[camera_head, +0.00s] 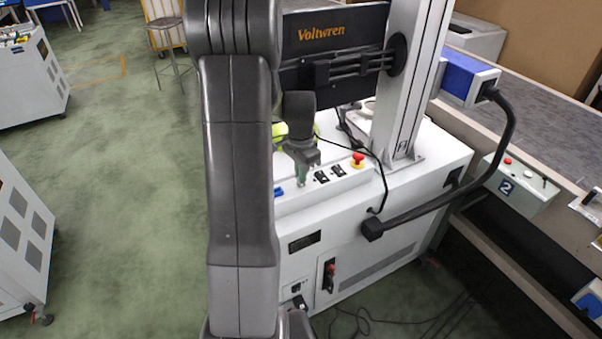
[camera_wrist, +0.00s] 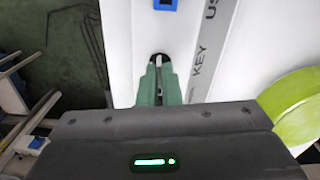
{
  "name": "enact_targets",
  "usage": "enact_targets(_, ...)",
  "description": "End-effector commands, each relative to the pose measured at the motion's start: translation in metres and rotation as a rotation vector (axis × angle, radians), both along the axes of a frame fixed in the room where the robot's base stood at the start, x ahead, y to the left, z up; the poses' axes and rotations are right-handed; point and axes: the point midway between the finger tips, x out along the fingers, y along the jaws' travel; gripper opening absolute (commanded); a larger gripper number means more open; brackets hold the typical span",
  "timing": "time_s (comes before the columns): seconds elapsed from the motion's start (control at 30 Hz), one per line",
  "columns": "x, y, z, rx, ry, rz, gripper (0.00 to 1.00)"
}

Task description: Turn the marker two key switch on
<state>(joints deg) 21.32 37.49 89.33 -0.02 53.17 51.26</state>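The control box marked 2 (camera_head: 523,190) hangs on the conveyor's side at the right of the head view. It carries a red button, a green button and a small dark fitting (camera_head: 544,182), too small to make out. My gripper (camera_head: 302,178) points down over the white panel of the cabinet beneath my arm. In the wrist view its two green fingertips (camera_wrist: 159,72) stand on either side of a thin grey key-like piece (camera_wrist: 158,60) upright in a dark round hole, beside the label KEY. Whether the fingers press on it cannot be told.
A red emergency button (camera_head: 358,158) and two black switches are near my gripper in the head view. A black curved handle (camera_head: 440,205) lies between the panel and the conveyor (camera_head: 535,95).

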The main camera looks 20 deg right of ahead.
Motion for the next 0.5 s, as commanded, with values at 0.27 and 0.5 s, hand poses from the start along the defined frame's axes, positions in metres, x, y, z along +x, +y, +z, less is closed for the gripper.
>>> enact_targets(0.27,-0.0005,0.0006,-0.0004,0.002,0.002,-0.008,0.0)
enact_targets(0.5,-0.0004,0.0005,-0.0004,0.002,0.002,-0.007,0.24)
